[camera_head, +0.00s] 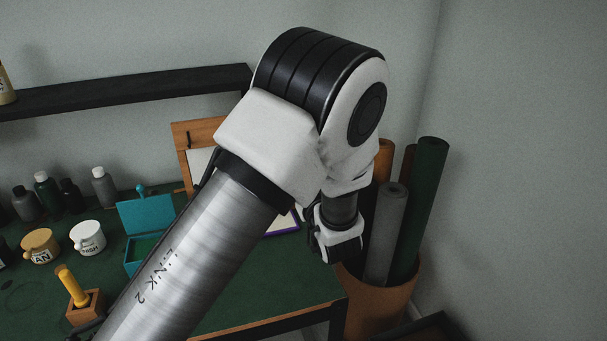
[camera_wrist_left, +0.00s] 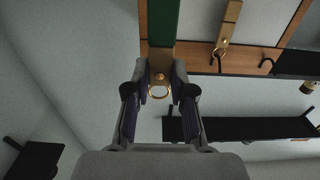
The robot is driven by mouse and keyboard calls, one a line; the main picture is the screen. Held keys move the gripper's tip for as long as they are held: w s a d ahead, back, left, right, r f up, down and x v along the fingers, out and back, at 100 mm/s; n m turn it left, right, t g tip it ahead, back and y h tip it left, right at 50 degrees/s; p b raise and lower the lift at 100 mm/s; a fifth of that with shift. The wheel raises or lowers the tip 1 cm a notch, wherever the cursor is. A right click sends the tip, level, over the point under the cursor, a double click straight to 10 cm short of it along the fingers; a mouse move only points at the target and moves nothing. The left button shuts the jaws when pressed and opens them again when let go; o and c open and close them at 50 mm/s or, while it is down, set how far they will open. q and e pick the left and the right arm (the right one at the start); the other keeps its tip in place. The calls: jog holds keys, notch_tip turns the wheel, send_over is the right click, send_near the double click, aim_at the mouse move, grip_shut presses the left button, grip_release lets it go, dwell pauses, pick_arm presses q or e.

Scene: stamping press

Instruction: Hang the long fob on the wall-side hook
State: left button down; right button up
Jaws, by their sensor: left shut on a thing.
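In the left wrist view, my left gripper (camera_wrist_left: 159,88) is shut on a long green fob (camera_wrist_left: 163,22), close to its brass ring (camera_wrist_left: 158,91). The green strip runs from the jaws to the top edge, in front of a wooden hook board (camera_wrist_left: 195,58). A short tan fob (camera_wrist_left: 230,25) hangs by its ring on one dark hook. Another dark hook (camera_wrist_left: 267,65) beside it is bare. Any hook behind the green fob is hidden. In the head view, my arm covers much of the wooden board (camera_head: 192,132), and the fingertips and fob cannot be made out. My right gripper is not in view.
A dark shelf (camera_head: 120,92) runs along the wall. Jars, a teal box (camera_head: 147,222) and a yellow-handled tool (camera_head: 71,286) stand on the green bench (camera_head: 263,312). A bin of rolls (camera_head: 402,302) stands right of the bench, close to my wrist in the picture.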

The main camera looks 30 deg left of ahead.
pick_arm(q)
jog(key=w+a+r+p, duration=0.1)
jog(key=w+a+r, duration=0.2)
jog(key=a, duration=0.1)
jog(key=shift+w+p, duration=0.3)
jog(key=shift+w, duration=0.1)
dwell(0.5)
jog(key=shift+w+a, duration=0.1)
jog(key=shift+a, duration=0.05)
dwell(0.6)
jog(key=shift+x, duration=0.9)
jog(key=shift+w, duration=0.1)
jog(key=shift+w+a+f, duration=0.1)
jog(key=shift+a+f, duration=0.05)
jog(key=shift+a, duration=0.05)
jog(key=shift+w+a+f+b, duration=0.35)
jog(key=shift+w+a, duration=0.15)
jog(key=shift+a, duration=0.1)
